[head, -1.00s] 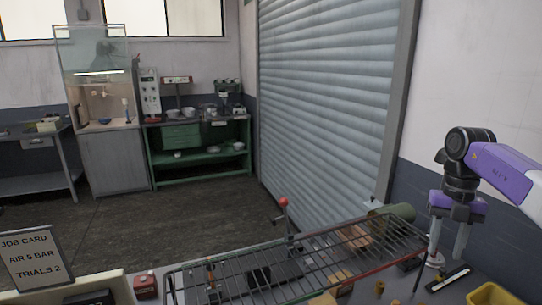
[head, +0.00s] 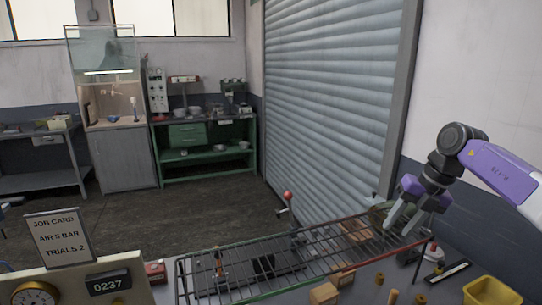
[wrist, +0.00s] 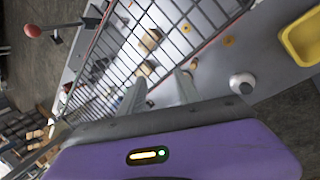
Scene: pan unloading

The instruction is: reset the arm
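My gripper (head: 399,226) is at the right in the head view, on my purple and white arm. It is tilted, its two grey fingers pointing down and left over the right end of the wire rack (head: 330,258). The fingers are apart with nothing visible between them. In the wrist view my gripper (wrist: 160,87) also shows two spread fingers, with the wire rack beyond them. Whether a fingertip touches the rack is unclear.
Small blocks and pegs lie on the bench under and around the rack. A yellow bin (head: 492,292) stands at the front right. A red-knobbed lever (head: 287,196) rises behind the rack. A job card sign (head: 59,238) and a gauge (head: 36,293) are at the left.

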